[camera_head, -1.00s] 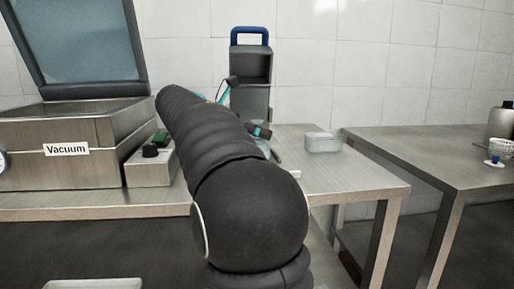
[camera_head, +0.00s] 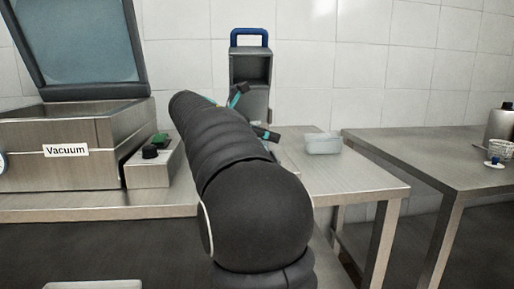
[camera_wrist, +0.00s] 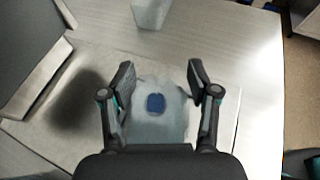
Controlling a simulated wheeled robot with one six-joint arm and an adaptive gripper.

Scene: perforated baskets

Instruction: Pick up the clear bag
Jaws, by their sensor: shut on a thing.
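The clear bag (camera_wrist: 160,123) shows in the wrist view as a pale, see-through shape with a dark blue thing (camera_wrist: 156,103) in or behind it. My gripper (camera_wrist: 161,78) has a finger on each side of the bag and is shut on it, with the fingers well apart. In the head view my gripper (camera_head: 254,113) is beyond my arm, in front of the grey upright holder. The bag is mostly hidden there by my arm. I cannot tell how far the bag is from the steel table (camera_head: 352,184).
A clear plastic tub (camera_head: 323,143) stands on the table right of my gripper; it also shows in the wrist view (camera_wrist: 150,12). A vacuum machine (camera_head: 62,128) with its lid raised stands left. The grey holder (camera_head: 250,66) stands behind. Another table (camera_head: 425,150) is at right.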

